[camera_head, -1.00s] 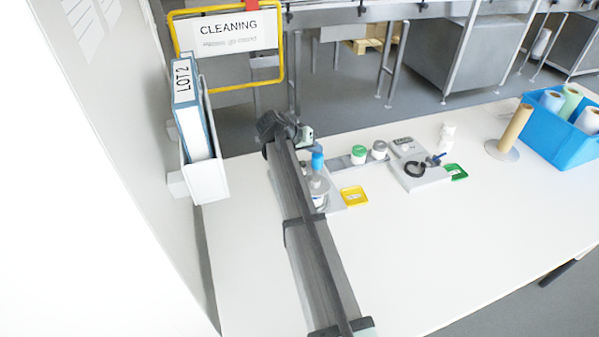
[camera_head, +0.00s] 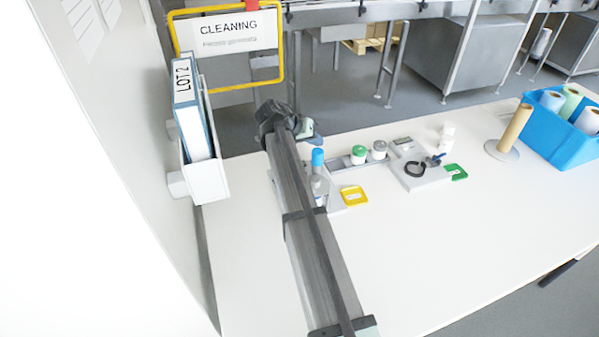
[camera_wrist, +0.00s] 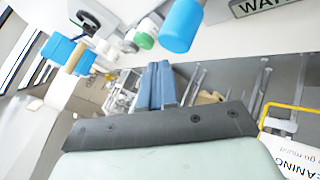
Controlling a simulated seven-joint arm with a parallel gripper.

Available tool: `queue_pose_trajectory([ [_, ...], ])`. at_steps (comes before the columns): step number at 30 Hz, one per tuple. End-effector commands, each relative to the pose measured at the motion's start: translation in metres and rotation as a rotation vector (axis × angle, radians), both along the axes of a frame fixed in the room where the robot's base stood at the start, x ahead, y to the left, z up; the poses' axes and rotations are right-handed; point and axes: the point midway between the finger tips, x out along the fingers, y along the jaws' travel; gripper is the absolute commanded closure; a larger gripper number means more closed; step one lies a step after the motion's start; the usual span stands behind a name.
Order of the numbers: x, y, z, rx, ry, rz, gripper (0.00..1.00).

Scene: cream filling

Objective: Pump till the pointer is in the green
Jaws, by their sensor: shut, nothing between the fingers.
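The pump bottle stands on the bench with its blue pump head (camera_head: 317,158) up; my arm hides part of the bottle. The blue head also shows in the wrist view (camera_wrist: 181,26), beside and apart from my fingers. My gripper (camera_wrist: 157,84) is shut and empty, its two blue fingers side by side. In the head view its whitish end (camera_head: 308,130) shows beyond the pump head, mostly behind my arm. No pointer or green band can be read in either view.
Right of the pump are a green-lidded jar (camera_head: 359,154), a grey-lidded jar (camera_head: 379,149), a grey fixture with a black ring (camera_head: 414,169), a yellow card (camera_head: 354,196) and a green card (camera_head: 456,172). A blue crate (camera_head: 560,125) stands far right. The front bench is clear.

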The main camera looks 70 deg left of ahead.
Motion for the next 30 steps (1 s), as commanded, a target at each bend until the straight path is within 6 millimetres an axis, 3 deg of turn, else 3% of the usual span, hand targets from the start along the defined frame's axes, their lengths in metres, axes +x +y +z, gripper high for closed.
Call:
queue_pose_trajectory([
  [13,0.000,0.000,0.006,0.001,-0.001,0.001,1.00],
  [30,0.000,0.001,0.052,0.001,-0.001,0.001,1.00],
])
